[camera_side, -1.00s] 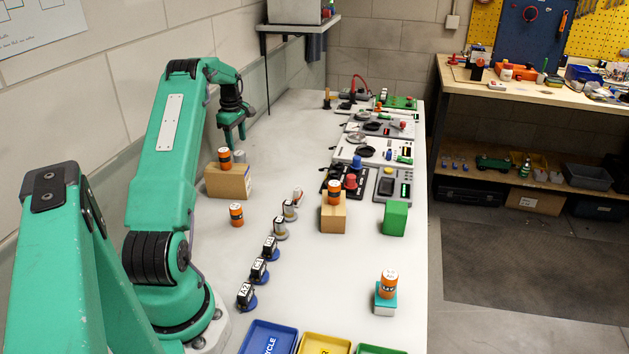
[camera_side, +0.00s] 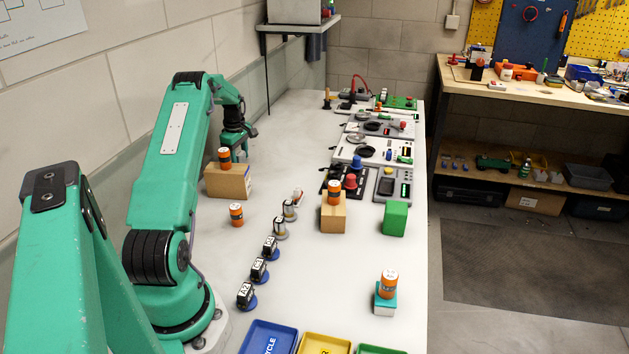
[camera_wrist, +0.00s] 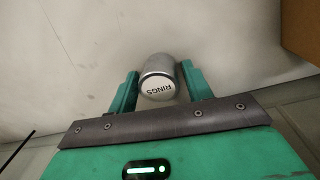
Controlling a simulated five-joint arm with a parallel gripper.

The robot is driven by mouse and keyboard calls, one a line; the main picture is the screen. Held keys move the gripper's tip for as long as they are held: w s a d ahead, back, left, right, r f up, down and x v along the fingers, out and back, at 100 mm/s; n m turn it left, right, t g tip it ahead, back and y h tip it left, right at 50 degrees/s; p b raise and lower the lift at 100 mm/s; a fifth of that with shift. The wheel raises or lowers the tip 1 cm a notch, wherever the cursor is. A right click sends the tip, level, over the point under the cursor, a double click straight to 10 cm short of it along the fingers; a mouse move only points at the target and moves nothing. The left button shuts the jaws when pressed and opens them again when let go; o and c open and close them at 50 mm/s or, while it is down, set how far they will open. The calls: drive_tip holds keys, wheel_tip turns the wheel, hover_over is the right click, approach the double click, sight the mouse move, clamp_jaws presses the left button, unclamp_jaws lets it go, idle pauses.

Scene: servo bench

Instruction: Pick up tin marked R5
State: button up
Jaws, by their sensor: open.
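No marking R5 is readable on any tin. My gripper (camera_side: 238,152) is open, low behind a brown box in the side view, where the silver tin is hidden. Orange tins with dark bands stand on that box (camera_side: 225,158), on the bench left of centre (camera_side: 236,214), on another brown box (camera_side: 334,192) and on a teal block (camera_side: 388,284). Their lid lettering is too small to read.
The near brown box (camera_side: 229,182) stands close in front of my gripper. Black labelled pieces (camera_side: 258,270) on blue discs stand mid-bench. A green block (camera_side: 395,219) and electronic panels (camera_side: 365,152) line the right side. Blue (camera_side: 268,338) and yellow (camera_side: 324,345) trays are at the front.

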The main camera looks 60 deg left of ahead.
sight(239, 152)
drive_tip(key=shift+f, duration=0.15)
idle(0.3)
drive_tip(key=c, duration=0.8)
drive_tip(key=shift+r, duration=0.6)
wheel_tip(239, 152, up, 3)
drive_tip(key=shift+a+r, duration=0.1)
drive_tip(key=w+d+r, duration=0.2)
drive_tip(key=d, duration=0.1)
drive_tip(key=w+d+r, duration=0.1)
drive_tip(key=d+r, duration=0.1)
drive_tip(key=d, duration=0.2)
drive_tip(key=w+d+r, duration=0.2)
drive_tip(key=d, duration=0.1)
drive_tip(key=shift+w+d+r, duration=0.2)
drive_tip(key=shift+w+r, duration=0.15)
